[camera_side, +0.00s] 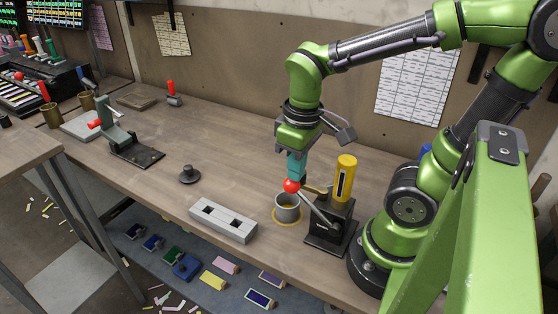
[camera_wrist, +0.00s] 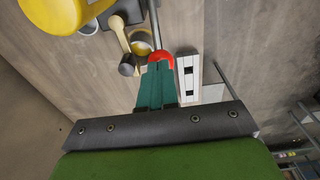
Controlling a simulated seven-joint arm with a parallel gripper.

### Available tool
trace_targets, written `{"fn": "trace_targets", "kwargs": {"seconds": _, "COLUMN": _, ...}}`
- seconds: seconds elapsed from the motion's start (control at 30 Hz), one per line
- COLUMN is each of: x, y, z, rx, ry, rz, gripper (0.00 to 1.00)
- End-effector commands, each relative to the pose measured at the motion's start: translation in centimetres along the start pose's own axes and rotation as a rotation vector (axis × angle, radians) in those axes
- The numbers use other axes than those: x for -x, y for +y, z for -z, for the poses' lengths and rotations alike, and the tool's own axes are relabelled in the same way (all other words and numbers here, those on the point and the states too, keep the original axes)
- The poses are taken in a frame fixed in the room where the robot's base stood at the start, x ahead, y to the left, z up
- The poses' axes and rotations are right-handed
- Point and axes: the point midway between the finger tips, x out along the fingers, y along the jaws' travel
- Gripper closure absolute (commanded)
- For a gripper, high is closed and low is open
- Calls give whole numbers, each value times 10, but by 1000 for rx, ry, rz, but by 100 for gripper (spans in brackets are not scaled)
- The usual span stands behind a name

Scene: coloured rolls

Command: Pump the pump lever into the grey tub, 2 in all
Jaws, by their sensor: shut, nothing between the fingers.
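The pump (camera_side: 335,222) stands on a black base with a yellow cylinder (camera_side: 345,178) on top. Its metal lever (camera_side: 320,212) ends in a red knob (camera_side: 291,186). The grey tub (camera_side: 287,208) stands under the pump's spout, on a yellow ring, with something yellowish inside. My gripper (camera_side: 295,176) has teal fingers, shut and pointing down, with their tips at the red knob. In the wrist view the fingers (camera_wrist: 158,70) partly cover the red knob (camera_wrist: 161,56), and the lever runs up from it. I cannot tell whether they touch the knob.
A light grey block with two dark square holes (camera_side: 224,220) lies left of the tub, near the table's front edge. A dark round knob-like piece (camera_side: 189,174) and a grey clamp-like device with a red knob (camera_side: 118,138) are farther left. The table between is clear.

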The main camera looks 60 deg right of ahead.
Motion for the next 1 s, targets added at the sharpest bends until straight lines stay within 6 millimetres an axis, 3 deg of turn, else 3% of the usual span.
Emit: {"fn": "trace_targets", "kwargs": {"seconds": 1.0, "x": -41, "y": 0, "z": 12, "rx": -1, "ry": -4, "rz": 0, "gripper": 100}}
